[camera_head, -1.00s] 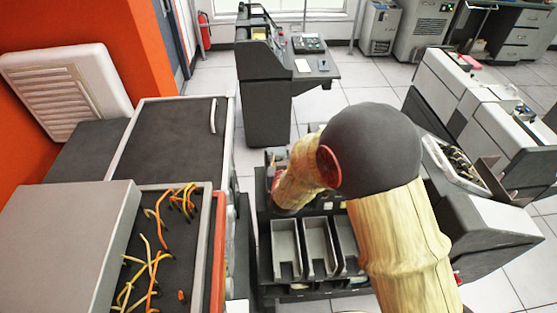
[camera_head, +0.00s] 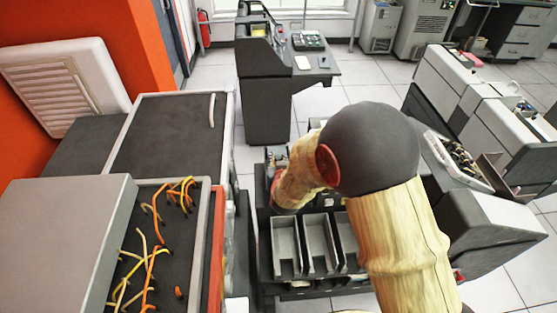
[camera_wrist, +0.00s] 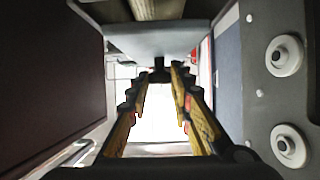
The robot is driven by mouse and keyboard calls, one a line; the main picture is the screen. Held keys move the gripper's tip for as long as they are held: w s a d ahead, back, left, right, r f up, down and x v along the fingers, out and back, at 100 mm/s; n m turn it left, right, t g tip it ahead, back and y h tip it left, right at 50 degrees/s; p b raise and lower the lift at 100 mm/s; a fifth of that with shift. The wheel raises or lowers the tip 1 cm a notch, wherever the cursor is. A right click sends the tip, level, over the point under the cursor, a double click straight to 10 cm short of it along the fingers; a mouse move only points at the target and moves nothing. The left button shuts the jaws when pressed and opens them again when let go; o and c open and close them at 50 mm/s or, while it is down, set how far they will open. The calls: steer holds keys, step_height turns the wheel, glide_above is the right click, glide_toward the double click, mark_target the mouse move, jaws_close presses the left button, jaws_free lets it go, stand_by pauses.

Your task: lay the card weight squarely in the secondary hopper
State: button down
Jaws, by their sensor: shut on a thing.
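In the wrist view my gripper (camera_wrist: 160,78) reaches away from the camera, its fingers narrowing to tips closed on a small dark part. That part sits at the lower edge of a pale grey slab (camera_wrist: 150,42), which I take to be the card weight; its outline is only partly visible. In the head view my arm hides the gripper and the weight, and its far end is down at the dark card machine (camera_head: 262,228). I cannot tell which part of the machine is the secondary hopper.
Grey card trays (camera_head: 285,247) stand in a row on the machine's near side. A cabinet with orange and yellow wires (camera_head: 150,250) is at the left. Grey machines (camera_head: 480,100) stand at the right. Tiled floor is open at the back.

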steer(key=shift+f+b, duration=2.9)
steer(key=shift+f, duration=0.6)
steer(key=c, duration=1.6)
jaws_free()
steer(key=shift+s+f, duration=0.1)
steer(key=shift+o, duration=0.5)
steer(key=shift+s+f, duration=0.1)
steer(key=shift+f, duration=0.05)
steer(key=shift+s, duration=0.1)
